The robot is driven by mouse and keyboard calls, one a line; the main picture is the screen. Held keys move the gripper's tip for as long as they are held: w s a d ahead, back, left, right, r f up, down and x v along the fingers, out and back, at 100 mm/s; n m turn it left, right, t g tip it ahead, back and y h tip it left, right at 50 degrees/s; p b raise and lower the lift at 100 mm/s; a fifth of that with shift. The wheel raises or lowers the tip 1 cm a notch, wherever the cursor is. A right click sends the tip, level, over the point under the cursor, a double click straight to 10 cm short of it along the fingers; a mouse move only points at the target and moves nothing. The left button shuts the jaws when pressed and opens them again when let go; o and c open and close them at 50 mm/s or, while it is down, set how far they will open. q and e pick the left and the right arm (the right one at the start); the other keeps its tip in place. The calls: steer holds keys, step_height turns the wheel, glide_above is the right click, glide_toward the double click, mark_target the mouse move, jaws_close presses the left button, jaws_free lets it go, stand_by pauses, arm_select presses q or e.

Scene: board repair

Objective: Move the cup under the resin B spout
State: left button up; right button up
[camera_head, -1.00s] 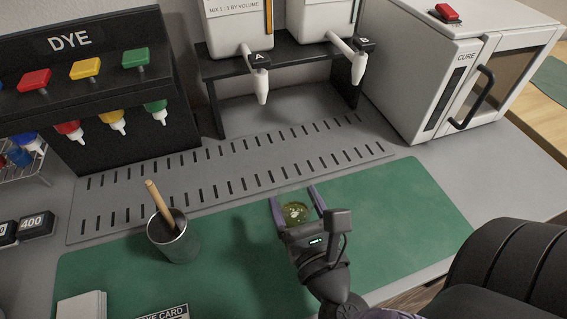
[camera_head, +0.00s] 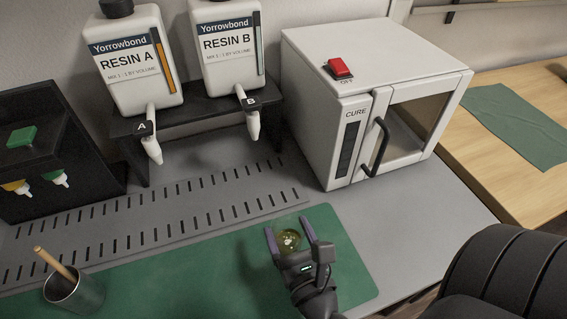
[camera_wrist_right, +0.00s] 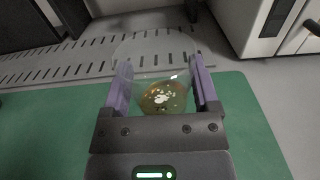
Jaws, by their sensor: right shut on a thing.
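The clear cup (camera_head: 289,238) holds a shallow yellowish liquid with pale flecks. My right gripper (camera_head: 289,229) is shut on it, with a purple finger on either side. The right wrist view also shows the cup (camera_wrist_right: 163,95) between the fingers, over the green mat. The resin B bottle (camera_head: 228,62) stands on the black stand, and its white spout (camera_head: 253,124) points down, marked B. The cup is in front of the spout, nearer to me and a little to the right, apart from it. My left gripper is out of view.
The resin A bottle (camera_head: 133,75) stands left of resin B, with its own spout (camera_head: 152,149). The slotted grey plate (camera_head: 190,210) lies under both spouts and looks clear. The white cure box (camera_head: 345,120) stands to the right. A metal pot with a stick (camera_head: 75,292) is at lower left.

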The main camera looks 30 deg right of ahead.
steer(key=shift+w+d, duration=0.2)
steer(key=shift+w, duration=0.2)
steer(key=x, duration=1.6)
steer(key=shift+w+a, duration=0.1)
steer(key=shift+w, duration=0.4)
steer(key=shift+w+f, duration=0.15)
steer(key=shift+f, duration=0.15)
step_height(320, 180, down, 3)
steer(key=b, duration=0.3)
steer(key=shift+f, duration=0.2)
steer(key=shift+r, duration=0.3)
steer(key=shift+f, duration=0.2)
steer(key=o, duration=1)
steer(key=shift+o, duration=0.6)
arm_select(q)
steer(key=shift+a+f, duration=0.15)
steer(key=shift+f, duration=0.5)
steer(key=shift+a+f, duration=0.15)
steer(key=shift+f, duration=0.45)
arm_select(e)
steer(key=shift+r, duration=0.1)
